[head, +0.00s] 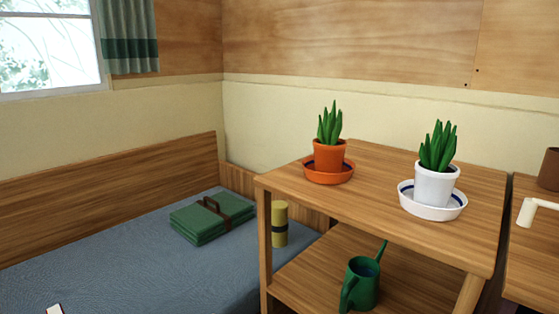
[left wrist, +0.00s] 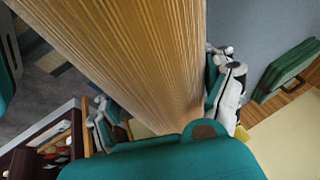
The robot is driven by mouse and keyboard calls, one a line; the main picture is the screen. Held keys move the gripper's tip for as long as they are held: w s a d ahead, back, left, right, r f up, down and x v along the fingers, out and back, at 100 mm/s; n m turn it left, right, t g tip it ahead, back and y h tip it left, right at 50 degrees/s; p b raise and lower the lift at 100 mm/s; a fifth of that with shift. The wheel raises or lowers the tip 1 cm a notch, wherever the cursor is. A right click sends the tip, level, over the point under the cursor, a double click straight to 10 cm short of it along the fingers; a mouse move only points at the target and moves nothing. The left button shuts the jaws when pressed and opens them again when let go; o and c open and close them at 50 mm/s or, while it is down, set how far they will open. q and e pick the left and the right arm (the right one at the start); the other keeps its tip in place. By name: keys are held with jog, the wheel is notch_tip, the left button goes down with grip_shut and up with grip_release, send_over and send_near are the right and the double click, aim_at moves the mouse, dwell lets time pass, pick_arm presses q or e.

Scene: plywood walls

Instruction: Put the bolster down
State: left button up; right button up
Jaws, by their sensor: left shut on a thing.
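The bolster (left wrist: 135,45) is a long, golden, ribbed roll filling the middle of the left wrist view. My left gripper (left wrist: 165,100) is shut on it, with one black-and-white finger on each side. The bolster runs away from the gripper and hides much of what lies beyond; its far end is out of frame. What it hangs over or touches cannot be told. The bed's blue mattress (head: 140,265) shows in the head view, and a blue-grey surface (left wrist: 250,30) shows to the right of the bolster in the wrist view. My right gripper is not in view.
A folded green blanket (head: 212,217) with a brown strap lies on the bed. A yellow cylinder (head: 280,225) stands by the wooden shelf (head: 385,190). The shelf holds an orange-potted plant (head: 329,155), a white-potted plant (head: 435,185) and a green watering can (head: 362,285).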

pick_arm(q)
jog(key=d, duration=0.1)
jog(key=w+d+r+n, duration=0.1)
jog(key=d, duration=0.1)
jog(key=shift+w+r, duration=0.15)
jog(key=s+d+r+n+y, duration=0.25)
jog(key=d+r+n, duration=0.25)
jog(key=d+r, duration=0.3)
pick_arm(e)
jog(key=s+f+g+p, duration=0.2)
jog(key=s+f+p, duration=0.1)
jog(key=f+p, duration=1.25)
pick_arm(q)
notch_tip(320, 180, up, 30)
jog(key=s+a+n+g+y+p, duration=0.1)
jog(key=n+y+p, duration=0.1)
jog(key=n+p, duration=0.2)
jog(key=p, duration=0.3)
jog(key=shift+s+r+n+g, duration=0.15)
jog(key=shift+s+n+g, duration=0.15)
jog(key=shift+s+n, duration=0.1)
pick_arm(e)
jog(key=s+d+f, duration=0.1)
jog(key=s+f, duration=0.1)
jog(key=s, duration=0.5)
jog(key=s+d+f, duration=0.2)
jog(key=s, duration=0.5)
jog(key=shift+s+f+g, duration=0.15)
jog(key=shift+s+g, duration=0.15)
